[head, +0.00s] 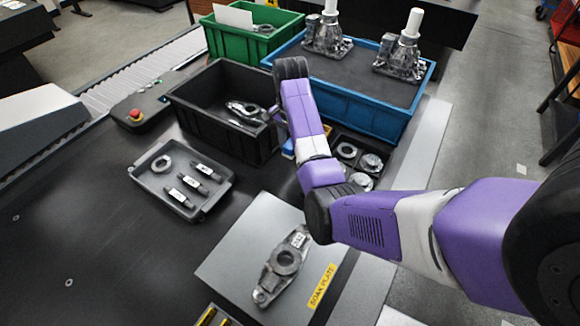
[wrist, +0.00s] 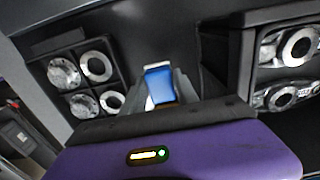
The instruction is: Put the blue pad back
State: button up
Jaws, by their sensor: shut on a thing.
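The blue pad (wrist: 159,86) shows in the wrist view between the two fingers of my gripper (wrist: 160,90), with a white edge at its far end. My gripper is shut on it. In the head view a small bit of blue (head: 288,147) shows beside my arm, between the black crate and the divided tray; my arm hides most of the gripper there. I cannot tell whether the pad touches the surface under it.
The divided tray (wrist: 112,58) with ring parts is left of the gripper in the wrist view; the black crate (head: 184,107) with metal parts is on the other side. A blue crate (head: 400,117), green crate (head: 225,45), grey tray (head: 196,212) and soak plate (head: 232,262) surround it.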

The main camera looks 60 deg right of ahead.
aim_at(290, 145)
notch_tip(290, 145, down, 8)
jog(key=shift+f, duration=0.1)
dwell(0.4)
jog(key=shift+f, duration=0.1)
jog(key=o, duration=1.2)
notch_tip(290, 145, up, 12)
jog(key=shift+r, duration=0.15)
